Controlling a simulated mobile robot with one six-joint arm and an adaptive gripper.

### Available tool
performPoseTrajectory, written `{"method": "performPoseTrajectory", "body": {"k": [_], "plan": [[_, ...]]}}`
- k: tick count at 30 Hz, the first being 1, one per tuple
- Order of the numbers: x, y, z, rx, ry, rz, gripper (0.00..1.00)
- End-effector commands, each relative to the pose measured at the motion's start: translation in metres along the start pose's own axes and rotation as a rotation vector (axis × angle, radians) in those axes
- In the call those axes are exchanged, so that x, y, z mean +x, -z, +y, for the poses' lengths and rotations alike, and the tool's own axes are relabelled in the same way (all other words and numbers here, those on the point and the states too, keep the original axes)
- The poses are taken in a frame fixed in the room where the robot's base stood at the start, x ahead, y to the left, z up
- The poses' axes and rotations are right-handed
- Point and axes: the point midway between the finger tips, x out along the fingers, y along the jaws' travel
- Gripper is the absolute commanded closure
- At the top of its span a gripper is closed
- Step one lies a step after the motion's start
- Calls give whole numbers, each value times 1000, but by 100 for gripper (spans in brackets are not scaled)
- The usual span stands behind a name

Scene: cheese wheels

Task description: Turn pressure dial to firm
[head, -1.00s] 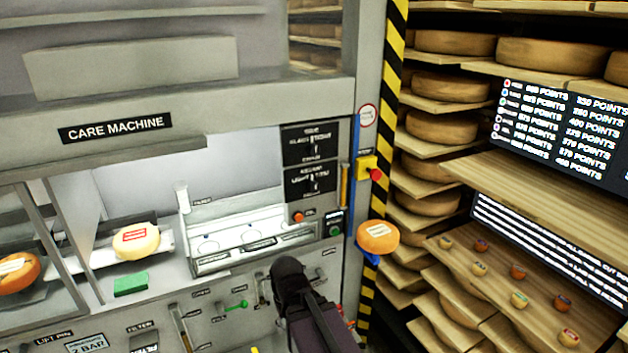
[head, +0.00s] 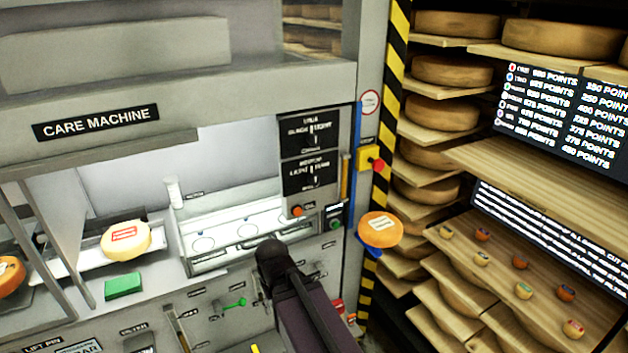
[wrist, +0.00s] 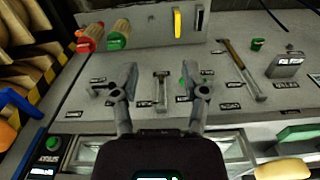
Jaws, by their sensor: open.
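The care machine (head: 185,70) fills the left and middle of the head view. My gripper (wrist: 163,85) is open and empty in the wrist view, with its two fingers apart over the lower control panel (wrist: 140,60). A slotted control (wrist: 161,92) and a green knob (wrist: 185,82) show between the fingers. In the head view my dark arm covers part of this panel and hides the fingertips. A green-tipped lever (head: 235,304) is left of my arm. The labels are too small to read, so I cannot tell which control is the pressure dial.
A red-labelled cheese (head: 126,240) and a green block (head: 123,286) sit in the machine's left bay. An orange cheese (head: 380,230) is on a blue holder at the right edge. Cheese shelves (head: 440,110) stand right of the striped post.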

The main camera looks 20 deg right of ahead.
Motion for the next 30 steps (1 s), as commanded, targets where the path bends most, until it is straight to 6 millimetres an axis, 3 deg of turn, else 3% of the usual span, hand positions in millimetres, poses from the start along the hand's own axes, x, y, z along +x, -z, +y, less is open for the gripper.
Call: {"method": "performPoseTrajectory", "body": {"k": [1, 3, 9, 14, 23, 30], "plan": [[0, 0, 0, 0, 0, 0, 31], [-1, 1, 0, -1, 2, 2, 15], [-8, 9, 5, -13, 43, 39, 15], [-24, 26, 21, -43, 121, 125, 15], [-82, 78, 67, -74, 286, 443, 15], [-144, 114, 129, -46, 320, 753, 15]]}}
